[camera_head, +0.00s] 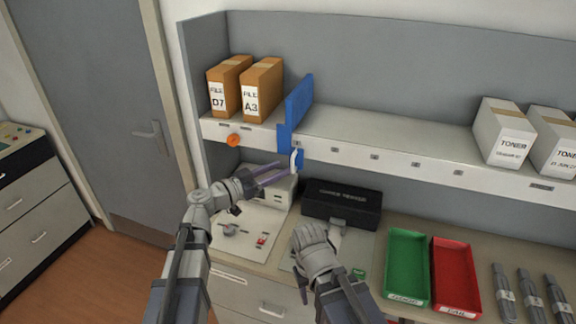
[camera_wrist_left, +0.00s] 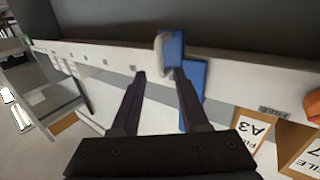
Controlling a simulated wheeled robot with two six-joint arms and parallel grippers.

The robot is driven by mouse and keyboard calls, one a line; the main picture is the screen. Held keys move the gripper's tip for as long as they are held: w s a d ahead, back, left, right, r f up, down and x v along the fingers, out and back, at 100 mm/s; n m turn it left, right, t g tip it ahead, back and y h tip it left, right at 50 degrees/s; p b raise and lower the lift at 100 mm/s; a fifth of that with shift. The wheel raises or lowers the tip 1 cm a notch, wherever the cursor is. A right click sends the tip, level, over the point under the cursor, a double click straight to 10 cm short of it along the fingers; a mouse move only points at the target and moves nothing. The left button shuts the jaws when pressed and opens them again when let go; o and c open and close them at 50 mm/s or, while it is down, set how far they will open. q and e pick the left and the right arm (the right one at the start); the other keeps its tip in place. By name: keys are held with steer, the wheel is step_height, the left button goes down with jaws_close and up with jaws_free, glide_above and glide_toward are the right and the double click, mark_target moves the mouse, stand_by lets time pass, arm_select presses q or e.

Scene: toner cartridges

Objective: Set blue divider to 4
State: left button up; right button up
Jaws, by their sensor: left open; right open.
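The blue divider (camera_head: 298,100) stands upright on the shelf (camera_head: 400,148), just right of the A3 file box. Its lower part hangs over the shelf's front edge and ends in a blue and white handle (camera_head: 297,160). The handle also shows in the left wrist view (camera_wrist_left: 172,48), at and beyond the fingertips. My left gripper (camera_head: 290,174) is open below the shelf front, its fingers reaching toward the handle; I cannot tell if they touch it. My right gripper (camera_head: 310,236) is low over the counter, apart from the divider; its fingers are hard to make out.
Small marked slots line the shelf front, with an orange knob (camera_head: 233,140) at the left. File boxes (camera_head: 262,90) stand left of the divider, toner boxes (camera_head: 503,133) far right. A black machine (camera_head: 342,203), green tray (camera_head: 407,268) and red tray (camera_head: 456,275) sit below.

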arm_select(q)
steer(key=shift+x, duration=2.1)
jaws_close()
